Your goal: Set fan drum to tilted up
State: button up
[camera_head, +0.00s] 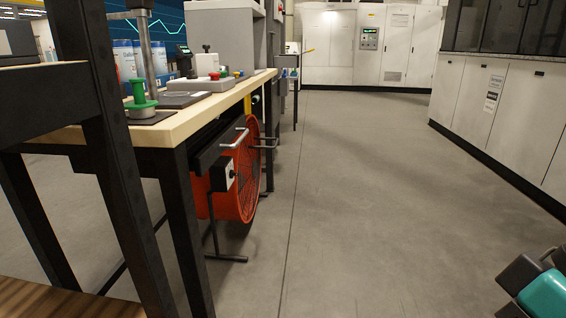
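The fan drum (246,180) is orange-red and round, with a grille facing right towards the aisle. It stands on the floor under the workbench, partly hidden by the bench and a dark drawer. It looks about upright, with no clear upward tilt that I can tell. A white switch box with a dark knob (222,174) is on its near side. Its dark tube stand (228,258) rests on the floor. A dark grey and teal part of my arm (545,290) shows at the bottom right, well apart from the fan. My gripper's fingers do not show.
The workbench (190,122) carries a green-handled press, a control box and containers. Its dark drawer (218,148) juts out above the fan. A dark frame post (125,170) stands at near left. White cabinets (508,112) line the right. The aisle floor between is clear.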

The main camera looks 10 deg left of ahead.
aim_at(239, 203)
jog(key=z, duration=0.3)
jog(key=i, duration=0.7)
jog(key=u, duration=0.5)
jog(key=i, duration=0.65)
jog(key=u, duration=0.5)
jog(key=i, duration=0.75)
jog(key=z, duration=0.95)
jog(key=i, duration=0.65)
jog(key=u, duration=0.5)
jog(key=i, duration=0.65)
jog(key=u, duration=0.65)
